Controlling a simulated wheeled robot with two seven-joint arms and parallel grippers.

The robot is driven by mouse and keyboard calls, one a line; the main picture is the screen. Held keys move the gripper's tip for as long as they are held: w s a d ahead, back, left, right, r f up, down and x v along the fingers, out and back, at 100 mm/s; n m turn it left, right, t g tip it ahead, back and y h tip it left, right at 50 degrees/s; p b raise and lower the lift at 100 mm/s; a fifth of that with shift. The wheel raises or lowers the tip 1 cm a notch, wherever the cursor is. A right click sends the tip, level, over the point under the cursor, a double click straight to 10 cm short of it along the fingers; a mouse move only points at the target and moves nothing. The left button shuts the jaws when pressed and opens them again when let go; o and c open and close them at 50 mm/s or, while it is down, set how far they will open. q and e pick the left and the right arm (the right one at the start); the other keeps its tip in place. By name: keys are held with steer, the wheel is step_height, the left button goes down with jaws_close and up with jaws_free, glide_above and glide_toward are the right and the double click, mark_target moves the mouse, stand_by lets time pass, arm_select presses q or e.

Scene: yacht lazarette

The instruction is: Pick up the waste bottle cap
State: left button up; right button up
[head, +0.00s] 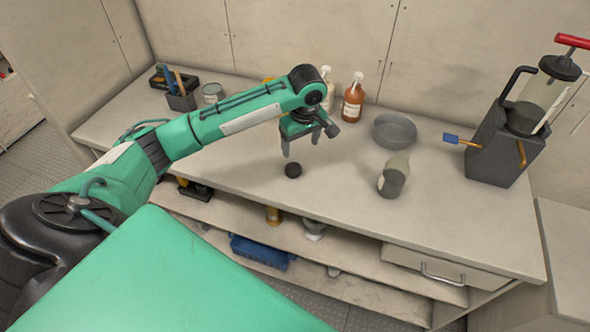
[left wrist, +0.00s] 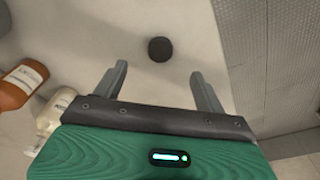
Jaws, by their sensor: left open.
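The waste bottle cap is a small black round piece (head: 293,170) on the bench top near its front edge. In the left wrist view the cap (left wrist: 160,49) lies beyond the fingertips, roughly between their lines. My left gripper (head: 301,150) is open and empty, pointing down above the bench just behind the cap. Its two fingers (left wrist: 164,72) stand apart in the left wrist view, with nothing between them. My right gripper is not in view.
A grey round dish (head: 395,131) and an amber pump bottle (head: 353,100) stand behind. A dark pump device (head: 500,145) is at the right. A tool holder (head: 181,99) and a tin (head: 212,93) are at the back left. The bench around the cap is clear.

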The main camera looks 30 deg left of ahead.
arm_select(q)
steer(key=a+r+n, duration=0.1)
steer(key=p, duration=0.1)
glide_above(293, 168)
steer(key=f, duration=0.5)
steer(key=d+f, duration=0.1)
steer(key=f, duration=0.2)
steer(key=shift+s, duration=0.1)
steer(key=f, duration=0.1)
steer(key=f+p, duration=0.2)
steer(key=f, duration=0.1)
steer(key=shift+a, duration=0.3)
steer(key=shift+a+f, duration=0.1)
steer(key=shift+f, duration=0.45)
steer(key=c, duration=1)
